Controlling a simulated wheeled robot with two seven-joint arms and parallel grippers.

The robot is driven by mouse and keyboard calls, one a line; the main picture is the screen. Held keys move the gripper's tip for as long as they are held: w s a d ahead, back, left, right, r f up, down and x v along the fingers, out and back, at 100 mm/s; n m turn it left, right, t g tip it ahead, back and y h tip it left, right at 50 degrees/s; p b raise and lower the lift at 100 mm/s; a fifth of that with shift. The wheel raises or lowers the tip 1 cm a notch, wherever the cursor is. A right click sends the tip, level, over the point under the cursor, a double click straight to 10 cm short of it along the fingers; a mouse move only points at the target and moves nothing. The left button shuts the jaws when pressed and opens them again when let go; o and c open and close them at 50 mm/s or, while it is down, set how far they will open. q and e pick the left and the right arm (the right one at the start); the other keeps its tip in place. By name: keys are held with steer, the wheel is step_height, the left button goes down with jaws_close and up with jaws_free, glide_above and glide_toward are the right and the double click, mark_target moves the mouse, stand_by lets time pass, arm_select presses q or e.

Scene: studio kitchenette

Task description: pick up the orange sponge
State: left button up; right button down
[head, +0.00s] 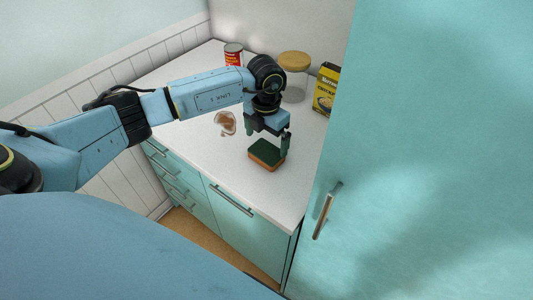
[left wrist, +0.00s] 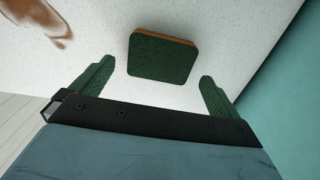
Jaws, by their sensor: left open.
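The orange sponge (head: 267,153) lies flat on the white counter, with a dark green top and an orange lower layer. In the left wrist view the sponge (left wrist: 162,58) sits ahead of the fingertips, roughly centred between them. My left gripper (head: 268,139) is open and empty, pointing down just above and behind the sponge in the head view. In the left wrist view its two green fingers (left wrist: 154,80) are spread wider than the sponge. My right gripper does not show.
A brown spill (head: 225,123) marks the white counter (head: 190,100) left of the sponge. A red can (head: 233,55), a glass jar with a wooden lid (head: 294,62) and a yellow box (head: 326,90) stand at the back. A tall teal fridge (head: 430,150) borders the counter's right side.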

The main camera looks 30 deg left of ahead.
mark_target(266, 151)
arm_select(q)
step_height(266, 151, down, 5)
steer(key=shift+p, duration=0.3)
steer(key=c, duration=0.8)
step_height(266, 151, up, 10)
steer(key=shift+b, duration=0.3)
